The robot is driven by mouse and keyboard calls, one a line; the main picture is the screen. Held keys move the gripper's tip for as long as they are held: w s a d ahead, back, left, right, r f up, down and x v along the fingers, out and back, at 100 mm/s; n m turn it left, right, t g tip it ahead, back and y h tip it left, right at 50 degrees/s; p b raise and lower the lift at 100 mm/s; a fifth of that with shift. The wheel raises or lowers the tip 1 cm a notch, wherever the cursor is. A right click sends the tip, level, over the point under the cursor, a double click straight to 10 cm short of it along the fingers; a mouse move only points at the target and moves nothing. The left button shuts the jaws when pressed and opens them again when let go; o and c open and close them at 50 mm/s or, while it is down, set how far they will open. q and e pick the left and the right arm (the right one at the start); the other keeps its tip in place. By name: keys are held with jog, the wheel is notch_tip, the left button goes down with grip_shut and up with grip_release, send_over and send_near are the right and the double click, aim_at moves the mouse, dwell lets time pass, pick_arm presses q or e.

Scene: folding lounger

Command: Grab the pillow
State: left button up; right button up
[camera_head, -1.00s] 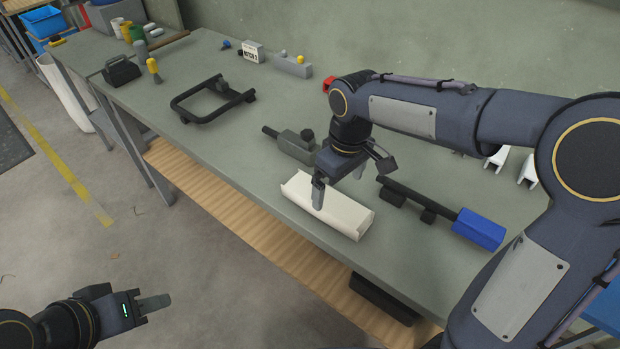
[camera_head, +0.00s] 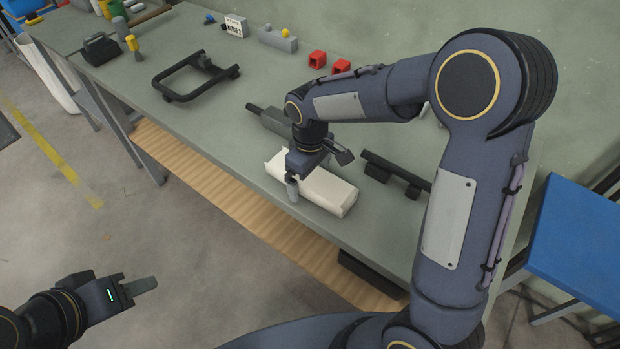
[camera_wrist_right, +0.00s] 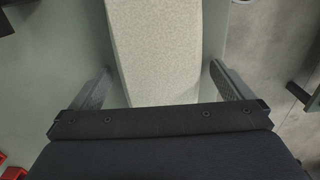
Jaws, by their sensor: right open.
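The pillow (camera_head: 326,186) is a long cream block lying on the grey-green workbench. My right gripper (camera_head: 303,178) is over the pillow's left half, pointing down. One finger shows at the pillow's near long side; the other is hidden in the head view. In the right wrist view, the pale speckled pillow (camera_wrist_right: 165,45) runs between the two spread fingers of the right gripper (camera_wrist_right: 161,80), with a gap on each side. The right gripper is open and holds nothing. My left gripper (camera_head: 140,288) is over the floor at lower left, away from the bench; its jaw opening is unclear.
The workbench (camera_head: 210,125) holds a grey clamp-like part (camera_head: 272,122) behind the pillow, a black bar (camera_head: 395,175) to its right and a black U-shaped frame (camera_head: 195,78) farther left. Red blocks (camera_head: 318,59) lie at the back. The bench's near edge is close to the pillow.

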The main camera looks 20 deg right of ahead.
jog(key=c, duration=1.1)
jog(key=shift+c, duration=0.2)
jog(key=shift+r, duration=0.15)
